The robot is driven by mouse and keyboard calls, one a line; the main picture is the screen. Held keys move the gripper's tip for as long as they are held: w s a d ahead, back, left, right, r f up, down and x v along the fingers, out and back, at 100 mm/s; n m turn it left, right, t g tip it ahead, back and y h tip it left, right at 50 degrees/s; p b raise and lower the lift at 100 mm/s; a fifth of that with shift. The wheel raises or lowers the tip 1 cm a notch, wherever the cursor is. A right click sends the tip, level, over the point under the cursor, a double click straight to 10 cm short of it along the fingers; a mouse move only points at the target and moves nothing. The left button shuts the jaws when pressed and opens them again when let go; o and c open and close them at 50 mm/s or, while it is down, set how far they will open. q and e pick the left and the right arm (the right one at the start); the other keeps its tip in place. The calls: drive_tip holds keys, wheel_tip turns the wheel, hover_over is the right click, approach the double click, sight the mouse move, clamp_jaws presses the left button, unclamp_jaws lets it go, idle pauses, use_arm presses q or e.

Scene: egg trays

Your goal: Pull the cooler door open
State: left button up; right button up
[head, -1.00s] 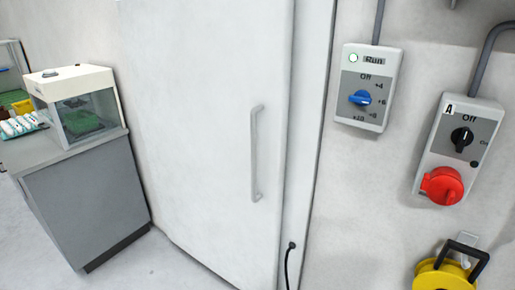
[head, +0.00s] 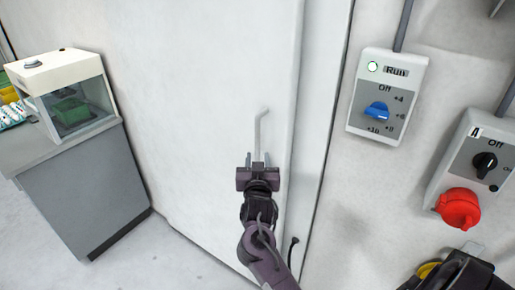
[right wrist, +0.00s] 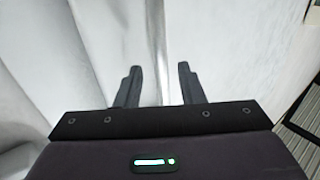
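The white cooler door (head: 205,90) fills the middle of the head view and looks shut. Its light grey vertical handle (head: 261,128) shows only in its upper part; my right gripper hides the lower part. My right gripper (head: 258,158) is at the handle, with its fingers pointing at the door. In the right wrist view my right gripper (right wrist: 159,70) has its two fingers well apart. A pale vertical strip lies between them, and I cannot tell whether it is the handle or a door edge. My left gripper is not in view.
A grey cabinet (head: 85,190) carries a clear-sided box (head: 70,90) at the left. A control box with a blue knob (head: 377,110) and a switch box with a red plug (head: 459,208) are on the wall at the right. The floor (head: 150,260) before the door is clear.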

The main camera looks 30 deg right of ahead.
sight(258, 152)
drive_tip(key=shift+p+x, duration=0.45)
drive_tip(key=shift+x, duration=1.8)
drive_tip(key=shift+c, duration=0.4)
clamp_jaws()
